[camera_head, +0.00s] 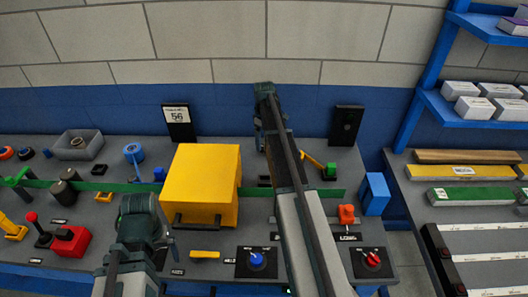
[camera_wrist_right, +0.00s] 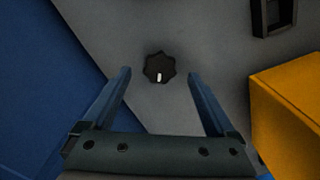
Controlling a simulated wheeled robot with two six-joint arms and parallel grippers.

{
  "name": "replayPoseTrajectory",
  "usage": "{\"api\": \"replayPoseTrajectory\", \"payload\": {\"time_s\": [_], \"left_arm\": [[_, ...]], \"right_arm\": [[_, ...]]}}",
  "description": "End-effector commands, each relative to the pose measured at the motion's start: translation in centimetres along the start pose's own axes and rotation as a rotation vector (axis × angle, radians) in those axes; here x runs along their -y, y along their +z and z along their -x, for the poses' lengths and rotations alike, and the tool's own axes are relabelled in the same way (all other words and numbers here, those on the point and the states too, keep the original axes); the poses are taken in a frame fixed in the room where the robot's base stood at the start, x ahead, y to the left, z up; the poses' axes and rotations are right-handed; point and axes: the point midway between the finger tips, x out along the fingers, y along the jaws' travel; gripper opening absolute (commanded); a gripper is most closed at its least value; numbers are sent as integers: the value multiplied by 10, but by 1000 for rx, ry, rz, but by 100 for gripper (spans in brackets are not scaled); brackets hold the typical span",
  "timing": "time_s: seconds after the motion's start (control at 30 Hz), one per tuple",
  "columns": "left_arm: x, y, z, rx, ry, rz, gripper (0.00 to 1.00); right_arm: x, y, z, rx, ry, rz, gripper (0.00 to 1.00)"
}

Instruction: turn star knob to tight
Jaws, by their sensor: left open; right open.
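The star knob (camera_wrist_right: 158,68) is black with a lobed rim and a white mark pointing toward the bottom of the right wrist view. It sits on a grey surface. My right gripper (camera_wrist_right: 158,85) is open, with its fingers on either side below the knob and no visible contact. In the head view my right gripper (camera_head: 263,120) is at the back of the bench, and I cannot make out the knob there. My left gripper (camera_head: 160,235) is open and empty at the front left, by the yellow box.
A yellow box (camera_head: 207,180) with a dark handle stands left of my right arm; it also shows in the right wrist view (camera_wrist_right: 290,105). A blue dial (camera_head: 257,261), a red dial (camera_head: 373,259) and a red lever block (camera_head: 72,241) are along the front. A blue block (camera_head: 375,194) is at right.

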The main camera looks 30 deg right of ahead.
Motion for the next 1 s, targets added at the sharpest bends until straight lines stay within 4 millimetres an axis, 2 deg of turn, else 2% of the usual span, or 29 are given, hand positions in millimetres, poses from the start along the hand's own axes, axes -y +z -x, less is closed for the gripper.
{"api": "replayPoseTrajectory", "payload": {"time_s": [0.03, 0.13, 0.5, 0.57, 0.9, 1.0], "left_arm": [[-1, -1, -13, 0, 0, 0, 100], [-2, -1, -21, 0, 0, 0, 100], [-2, -1, -23, 0, 0, 0, 100], [-2, -1, -23, 0, 0, 0, 100], [-2, -1, -23, 0, 0, 0, 100], [-2, -1, -23, 0, 0, 0, 100]], "right_arm": [[0, 0, -13, 0, 0, 0, 91], [0, 0, -21, 0, 0, 0, 91], [0, 0, -23, 0, 0, 0, 91], [0, 0, -23, 0, 0, 0, 82], [0, 0, -24, 0, 0, 0, 21], [0, 0, -24, 0, 0, 0, 7]]}}
